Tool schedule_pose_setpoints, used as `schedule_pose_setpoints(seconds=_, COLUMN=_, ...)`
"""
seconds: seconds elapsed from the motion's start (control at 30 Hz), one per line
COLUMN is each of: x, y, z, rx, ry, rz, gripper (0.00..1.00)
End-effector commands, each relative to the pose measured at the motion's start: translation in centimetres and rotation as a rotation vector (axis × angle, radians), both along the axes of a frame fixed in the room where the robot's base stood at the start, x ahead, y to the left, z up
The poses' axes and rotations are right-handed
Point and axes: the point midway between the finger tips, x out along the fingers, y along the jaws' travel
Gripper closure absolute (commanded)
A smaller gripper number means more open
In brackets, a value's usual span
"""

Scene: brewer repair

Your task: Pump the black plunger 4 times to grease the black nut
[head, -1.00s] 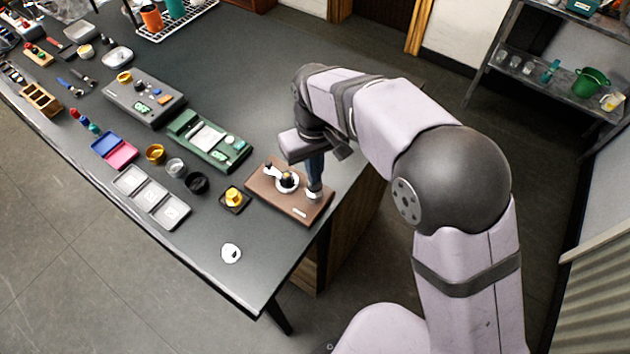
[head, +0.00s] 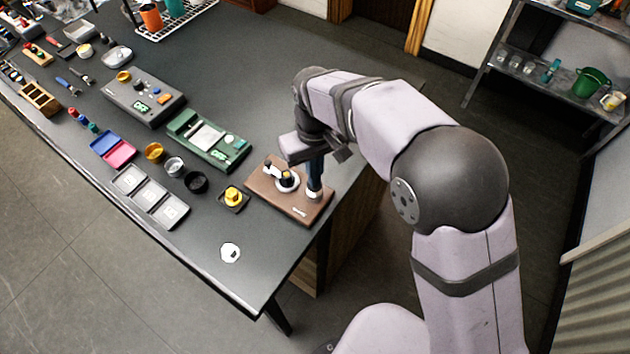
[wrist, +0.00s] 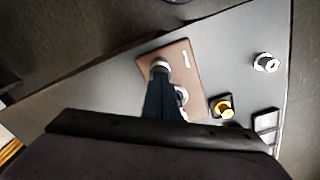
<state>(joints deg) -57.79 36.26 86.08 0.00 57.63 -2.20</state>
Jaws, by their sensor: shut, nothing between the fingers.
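A brown board (head: 300,207) lies at the near right corner of the table. It carries a white ring-shaped fitting (head: 291,187) with a small dark piece in its middle, which may be the black nut, and a white arm with a dark end beside it. A pale round collar (head: 314,196) stands at the board's right side. My gripper (head: 315,188) points down with its dark blue fingers shut and empty, tips at this collar. The wrist view also shows my gripper (wrist: 160,72) over the pale collar (wrist: 160,64). The black plunger is not clearly visible; the fingers may hide it.
A yellow knob on a dark square base (head: 233,198) stands left of the board, and a white nut-like piece (head: 231,253) lies near the front edge. A green device (head: 210,140) and a grey three-part tray (head: 150,196) are further left.

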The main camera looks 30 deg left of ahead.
Motion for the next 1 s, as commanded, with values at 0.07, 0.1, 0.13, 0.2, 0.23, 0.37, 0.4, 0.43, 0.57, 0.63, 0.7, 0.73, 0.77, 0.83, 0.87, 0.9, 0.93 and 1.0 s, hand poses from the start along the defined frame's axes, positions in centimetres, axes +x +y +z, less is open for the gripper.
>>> schedule_pose_setpoints(seconds=0.07, x=0.0, y=0.0, z=-0.2, rx=0.0, ry=0.0, rz=0.0, gripper=1.0)
schedule_pose_setpoints(seconds=0.1, x=0.0, y=0.0, z=-0.2, rx=0.0, ry=0.0, rz=0.0, gripper=1.0)
schedule_pose_setpoints(seconds=0.13, x=0.0, y=0.0, z=-0.2, rx=0.0, ry=0.0, rz=0.0, gripper=1.0)
schedule_pose_setpoints(seconds=0.2, x=0.0, y=0.0, z=-0.2, rx=0.0, ry=0.0, rz=0.0, gripper=1.0)
schedule_pose_setpoints(seconds=0.23, x=0.0, y=0.0, z=-0.2, rx=-0.001, ry=0.001, rz=0.0, gripper=1.0)
schedule_pose_setpoints(seconds=0.37, x=0.0, y=0.0, z=-0.3, rx=-0.001, ry=0.001, rz=0.0, gripper=1.0)
schedule_pose_setpoints(seconds=0.4, x=0.0, y=0.0, z=-0.4, rx=-0.001, ry=0.001, rz=0.0, gripper=1.0)
schedule_pose_setpoints(seconds=0.43, x=0.0, y=0.0, z=-0.4, rx=-0.001, ry=0.001, rz=0.0, gripper=1.0)
schedule_pose_setpoints(seconds=0.57, x=0.0, y=0.0, z=-0.6, rx=-0.001, ry=0.001, rz=0.0, gripper=1.0)
schedule_pose_setpoints(seconds=0.63, x=0.0, y=0.0, z=-0.7, rx=-0.001, ry=0.001, rz=0.0, gripper=1.0)
schedule_pose_setpoints(seconds=0.7, x=0.0, y=0.0, z=-0.8, rx=-0.001, ry=0.001, rz=0.0, gripper=1.0)
schedule_pose_setpoints(seconds=0.73, x=0.0, y=0.0, z=-0.9, rx=-0.002, ry=0.001, rz=0.0, gripper=1.0)
schedule_pose_setpoints(seconds=0.77, x=0.0, y=0.0, z=-0.9, rx=-0.002, ry=0.001, rz=0.0, gripper=1.0)
schedule_pose_setpoints(seconds=0.83, x=0.0, y=0.0, z=-1.0, rx=-0.002, ry=0.001, rz=0.0, gripper=1.0)
schedule_pose_setpoints(seconds=0.87, x=0.0, y=0.0, z=-1.0, rx=-0.002, ry=0.001, rz=0.0, gripper=1.0)
schedule_pose_setpoints(seconds=0.9, x=0.0, y=0.0, z=-1.1, rx=-0.002, ry=0.001, rz=0.0, gripper=1.0)
schedule_pose_setpoints(seconds=0.93, x=0.0, y=0.0, z=-1.1, rx=-0.002, ry=0.001, rz=0.0, gripper=1.0)
schedule_pose_setpoints(seconds=1.0, x=0.0, y=-0.1, z=-1.2, rx=-0.003, ry=0.002, rz=0.0, gripper=1.0)
